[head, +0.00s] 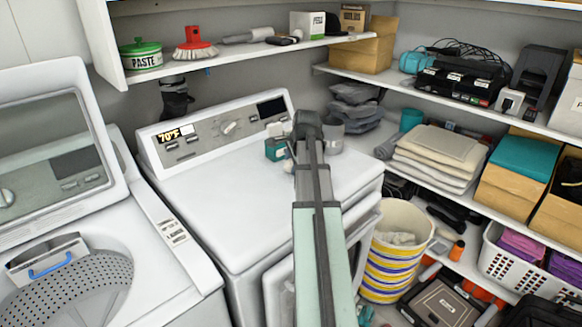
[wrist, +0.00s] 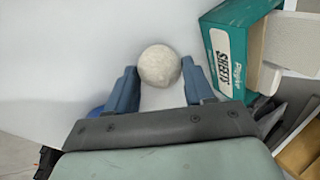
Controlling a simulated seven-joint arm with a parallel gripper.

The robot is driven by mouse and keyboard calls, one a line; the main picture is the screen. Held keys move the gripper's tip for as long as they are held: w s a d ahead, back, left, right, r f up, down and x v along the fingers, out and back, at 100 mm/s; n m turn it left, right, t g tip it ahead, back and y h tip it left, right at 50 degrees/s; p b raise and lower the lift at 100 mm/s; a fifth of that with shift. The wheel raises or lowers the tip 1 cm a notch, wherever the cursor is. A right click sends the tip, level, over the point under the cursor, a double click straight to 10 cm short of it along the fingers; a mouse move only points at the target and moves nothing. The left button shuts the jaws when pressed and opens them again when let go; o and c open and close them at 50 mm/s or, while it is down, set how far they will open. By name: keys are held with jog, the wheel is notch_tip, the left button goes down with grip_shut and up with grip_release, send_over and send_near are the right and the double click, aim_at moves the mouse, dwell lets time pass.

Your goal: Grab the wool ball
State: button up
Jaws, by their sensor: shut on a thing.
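The wool ball (wrist: 159,66) is a round, off-white ball. In the wrist view it sits between the tips of the two blue fingers of my gripper (wrist: 158,72), which is shut on it. The white surface of the dryer top (wrist: 60,60) lies behind it. In the head view my gripper (head: 304,130) is over the back part of the dryer top (head: 235,190), and my arm hides much of it. I cannot make out the ball clearly there.
A teal dryer-sheets box (wrist: 226,60) stands close to the right finger; it also shows in the head view (head: 276,150). A grey cup (head: 331,135) is right of the gripper. The dryer top's left and front are clear. Loaded shelves (head: 350,70) line the right.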

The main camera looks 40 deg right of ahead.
jog(key=shift+c, duration=1.2)
jog(key=shift+r, duration=0.1)
